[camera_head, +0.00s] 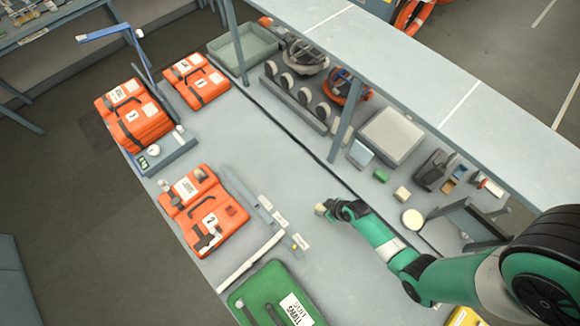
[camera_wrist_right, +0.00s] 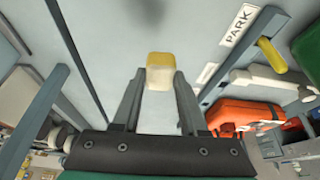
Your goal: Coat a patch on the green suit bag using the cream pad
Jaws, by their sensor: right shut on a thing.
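The green suit bag (camera_head: 250,290) lies at the bottom of the head view, cut off by the lower edge. It has a white label reading "SUIT SMALL" and dark straps. My right gripper (camera_head: 329,209) is above the bench, up and to the right of the bag and apart from it. It is shut on the cream pad (camera_head: 319,209), a small block. In the right wrist view the pad (camera_wrist_right: 160,78) sits between the fingertips, with a yellowish far end. My left gripper is not in view.
Orange sets (camera_head: 205,215) lie left, with more behind. A pale bar (camera_head: 250,262) lies between them and the green bag. A cream block (camera_head: 402,193), green block (camera_head: 380,175) and round white dish (camera_head: 412,219) stand right. A raised shelf (camera_head: 430,90) overhangs the back.

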